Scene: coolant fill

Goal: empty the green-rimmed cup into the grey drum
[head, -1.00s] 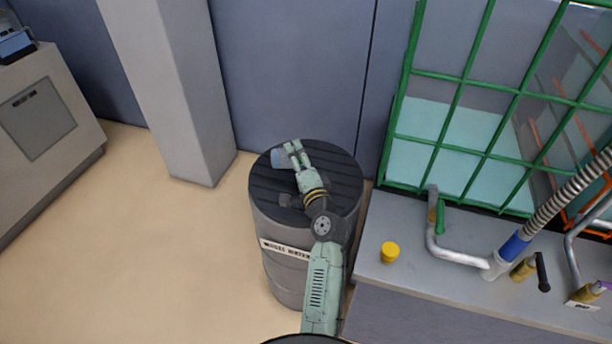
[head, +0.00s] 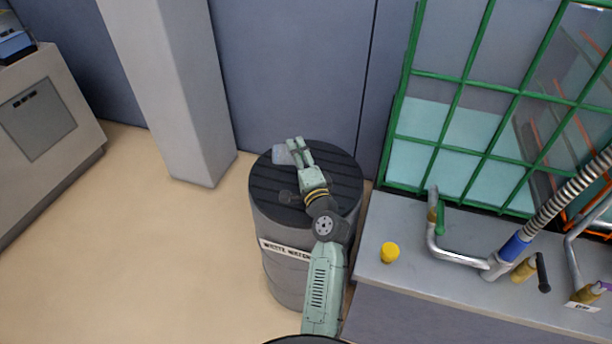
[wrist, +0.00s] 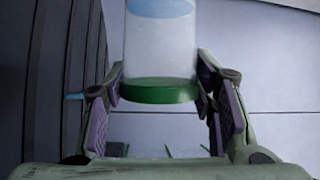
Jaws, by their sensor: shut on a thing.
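The green-rimmed cup is clear and pale. In the wrist view the cup (wrist: 160,48) sits between the fingers, with its green rim toward the bottom of the picture and a blue patch at its other end. My gripper (wrist: 165,100) is shut on it. In the head view the cup (head: 283,156) is a small pale shape at the left of my gripper (head: 297,146), over the drum top; its rim is too small to see there. The grey drum (head: 287,270) has a dark ribbed top and a white label. My arm crosses part of the drum.
A grey bench (head: 410,280) stands right of the drum, with a yellow cap (head: 390,252), bent metal pipes and a ribbed hose. A green mesh guard (head: 455,110) rises behind it. A pale pillar (head: 172,90) stands behind left. Floor at left is clear.

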